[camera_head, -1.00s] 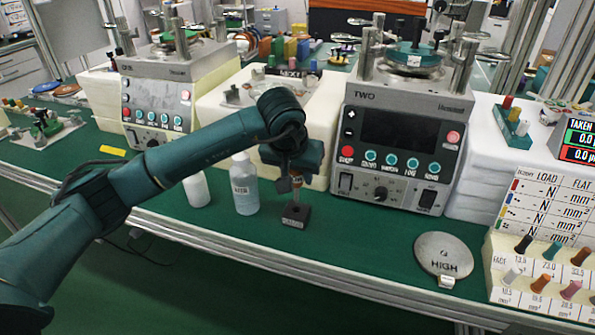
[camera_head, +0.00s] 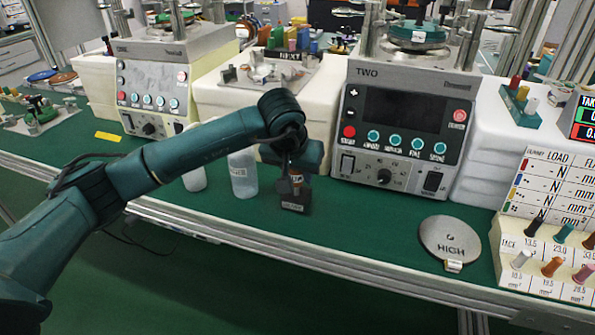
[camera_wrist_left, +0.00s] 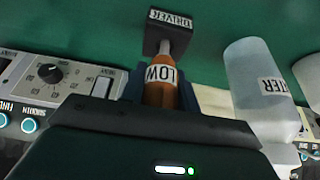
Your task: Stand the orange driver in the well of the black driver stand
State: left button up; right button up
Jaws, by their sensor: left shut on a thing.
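My left gripper (camera_head: 295,170) is shut on the orange driver (camera_head: 296,181), which hangs shaft down. In the left wrist view its orange handle (camera_wrist_left: 161,88), labelled LOW, sits between the fingers (camera_wrist_left: 160,100), and its pale shaft points at the black driver stand (camera_wrist_left: 180,24). In the head view the stand (camera_head: 294,204) is on the green bench right under the driver. The shaft tip meets or overlaps the stand in the picture; I cannot tell whether it is inside the well, which is hidden. My right gripper is not in view.
Two white bottles, one (camera_head: 243,173) close left of the stand and one (camera_head: 194,172) further left, stand near the arm. The machine marked TWO (camera_head: 405,130) is behind to the right. A round HIGH plate (camera_head: 450,238) lies at the right. Green bench between stand and plate is clear.

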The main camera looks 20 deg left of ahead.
pick_arm(q)
jog(key=o, duration=1.1)
jog(key=v, duration=1.3)
jog(key=shift+p, duration=0.35)
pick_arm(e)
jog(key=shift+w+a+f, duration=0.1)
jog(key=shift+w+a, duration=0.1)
